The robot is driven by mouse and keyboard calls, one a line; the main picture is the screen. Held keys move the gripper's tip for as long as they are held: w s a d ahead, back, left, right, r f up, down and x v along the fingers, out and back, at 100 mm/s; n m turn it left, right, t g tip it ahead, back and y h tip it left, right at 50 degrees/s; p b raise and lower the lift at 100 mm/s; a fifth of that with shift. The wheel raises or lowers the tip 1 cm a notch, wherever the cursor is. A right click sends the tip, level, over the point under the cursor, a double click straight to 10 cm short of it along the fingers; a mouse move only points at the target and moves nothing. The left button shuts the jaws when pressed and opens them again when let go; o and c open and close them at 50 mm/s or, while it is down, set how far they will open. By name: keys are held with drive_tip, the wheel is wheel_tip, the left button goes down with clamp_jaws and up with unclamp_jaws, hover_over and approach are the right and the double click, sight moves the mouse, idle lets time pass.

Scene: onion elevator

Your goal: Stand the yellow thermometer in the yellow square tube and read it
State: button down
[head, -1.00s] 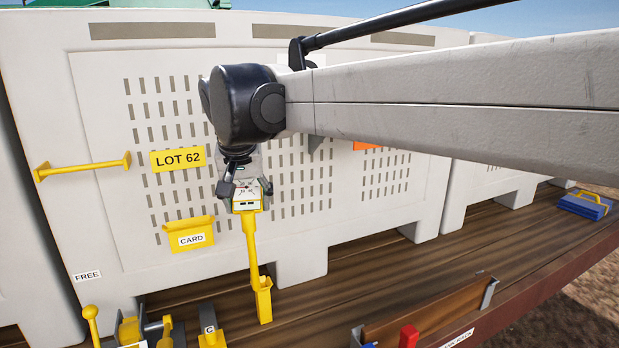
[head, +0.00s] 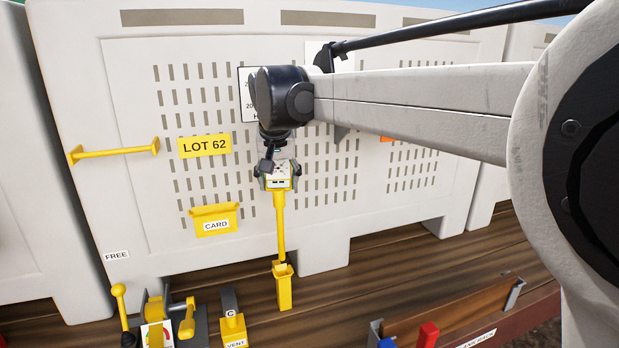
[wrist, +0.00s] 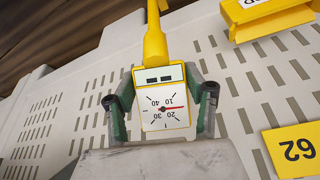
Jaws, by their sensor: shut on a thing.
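My gripper (head: 279,172) is shut on the head of the yellow thermometer (head: 280,222), with one finger on each side of it. The thermometer hangs upright with its yellow stem down. The stem's lower end meets the open top of the yellow square tube (head: 284,292), which stands on the wooden deck. It looks to be in the mouth; how deep is hidden. In the wrist view the thermometer's white dial (wrist: 163,112) faces the camera upside down. Its red needle points right, apparently between the 10 and 20 marks.
A pale slotted bin wall (head: 110,180) stands close behind, with a yellow CARD holder (head: 215,213), a LOT 62 plate (head: 204,145) and a yellow bar (head: 115,151). Yellow and grey fixtures (head: 155,318) stand at lower left. A brown board (head: 450,310) stands at lower right.

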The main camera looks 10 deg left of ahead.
drive_tip(key=shift+f, duration=0.35)
drive_tip(key=b, duration=0.3)
drive_tip(key=shift+f, duration=0.15)
wheel_tip(320, 180, down, 14)
drive_tip(key=b, duration=0.8)
idle(2.0)
drive_tip(key=shift+f, duration=0.15)
drive_tip(key=c, duration=0.7)
unclamp_jaws()
drive_tip(key=shift+c, duration=0.2)
